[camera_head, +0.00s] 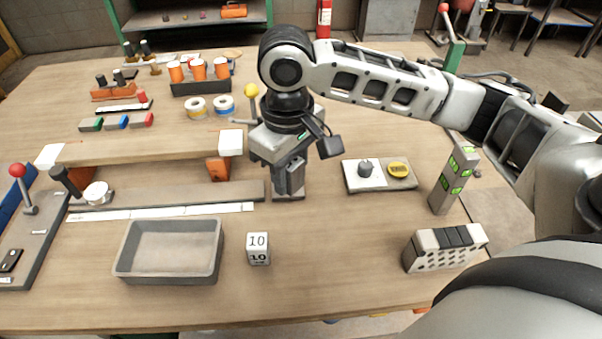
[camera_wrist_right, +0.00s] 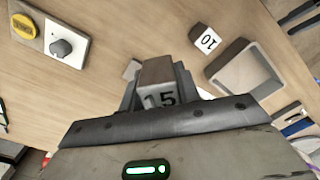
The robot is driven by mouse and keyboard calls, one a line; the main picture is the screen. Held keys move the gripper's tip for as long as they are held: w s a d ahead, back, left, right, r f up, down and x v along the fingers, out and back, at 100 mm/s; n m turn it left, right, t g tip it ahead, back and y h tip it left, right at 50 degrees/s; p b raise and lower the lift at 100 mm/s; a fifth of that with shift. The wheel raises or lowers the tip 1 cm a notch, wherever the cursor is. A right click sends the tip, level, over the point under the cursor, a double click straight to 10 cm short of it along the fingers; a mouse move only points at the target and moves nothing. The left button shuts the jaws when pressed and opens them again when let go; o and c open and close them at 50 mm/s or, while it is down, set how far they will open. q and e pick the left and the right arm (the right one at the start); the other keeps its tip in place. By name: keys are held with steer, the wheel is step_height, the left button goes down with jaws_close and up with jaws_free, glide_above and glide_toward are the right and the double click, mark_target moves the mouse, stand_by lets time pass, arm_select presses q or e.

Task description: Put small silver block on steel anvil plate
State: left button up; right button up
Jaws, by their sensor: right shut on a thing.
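My right gripper (camera_head: 289,184) comes down over the middle of the table and is shut. In the right wrist view it is shut on a grey metallic block (camera_wrist_right: 158,94) marked 15. My left gripper is not in view.
An empty grey tray (camera_head: 170,279) is at front left. A board with a dial and yellow disc (camera_head: 398,170) is to the right. A grey post with green marks (camera_head: 453,180) and a perforated block (camera_head: 444,257) stand farther right. Wooden and grey bars lie left.

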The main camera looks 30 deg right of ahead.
steer(key=n, duration=0.2)
steer(key=s+n, duration=0.1)
steer(key=n, duration=0.2)
steer(key=shift+s+d+r+n, duration=0.15)
steer(key=shift+d+r+n, duration=0.1)
steer(key=shift+n, duration=0.15)
steer(key=w+d+f+n, duration=0.1)
steer(key=w+f+n, duration=0.1)
steer(key=n, duration=0.5)
steer(key=w+d+f+n, duration=0.1)
steer(key=w+f+n, duration=0.2)
steer(key=n, duration=0.4)
steer(key=w+d+f+n, duration=0.1)
steer(key=w+f+n, duration=0.2)
steer(key=n, duration=0.4)
steer(key=shift+w+d+f+p, duration=0.1)
steer(key=shift+w+p, duration=0.1)
steer(key=shift+w, duration=0.25)
steer(key=shift+w+d+f+p, duration=0.1)
steer(key=shift+w+p, duration=0.1)
steer(key=shift+w, duration=0.25)
steer(key=shift+w+f, duration=0.15)
steer(key=shift+f, duration=0.05)
step_height(320, 180, down, 2)
steer(key=shift+f, duration=0.2)
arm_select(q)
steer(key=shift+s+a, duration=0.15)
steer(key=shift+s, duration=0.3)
arm_select(e)
steer(key=shift+f, duration=0.35)
